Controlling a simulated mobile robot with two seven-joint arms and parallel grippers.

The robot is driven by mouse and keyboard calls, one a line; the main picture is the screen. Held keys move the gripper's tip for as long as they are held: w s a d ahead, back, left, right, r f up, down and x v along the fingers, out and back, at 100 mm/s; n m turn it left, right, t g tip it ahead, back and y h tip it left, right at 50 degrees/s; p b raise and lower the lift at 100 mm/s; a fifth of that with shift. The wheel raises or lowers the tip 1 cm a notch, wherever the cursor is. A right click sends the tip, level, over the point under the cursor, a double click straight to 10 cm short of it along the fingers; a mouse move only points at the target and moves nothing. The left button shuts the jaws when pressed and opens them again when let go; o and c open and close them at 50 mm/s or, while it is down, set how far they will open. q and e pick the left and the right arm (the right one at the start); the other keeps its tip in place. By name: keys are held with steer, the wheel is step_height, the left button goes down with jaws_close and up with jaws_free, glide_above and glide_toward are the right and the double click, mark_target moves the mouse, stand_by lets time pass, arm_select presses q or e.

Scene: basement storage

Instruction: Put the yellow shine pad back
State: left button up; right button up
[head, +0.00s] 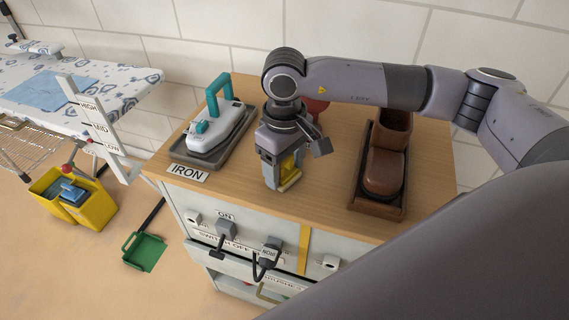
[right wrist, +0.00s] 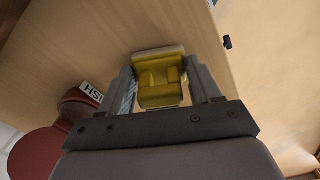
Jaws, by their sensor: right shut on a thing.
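The yellow shine pad (head: 288,172) is between the fingers of my right gripper (head: 283,183), low over the wooden top of the cabinet, near its front edge. In the right wrist view the pad (right wrist: 158,80) shows as a yellow block with a paler strip at its far end. Both fingers of my right gripper (right wrist: 165,90) flank it and are shut on it. I cannot tell whether the pad touches the wood. My left gripper is not in view.
A teal-handled iron (head: 216,130) on a dark tray stands left on the cabinet top (head: 335,185). A brown boot (head: 385,165) in a tray stands right. A red round thing (head: 317,106) is behind my gripper, by a partly hidden label (right wrist: 92,92). Plugs hang at the front.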

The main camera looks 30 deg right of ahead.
steer(key=o, duration=0.9)
steer(key=shift+f, duration=0.1)
steer(key=shift+o, duration=0.2)
step_height(320, 180, up, 12)
steer(key=shift+r, duration=0.2)
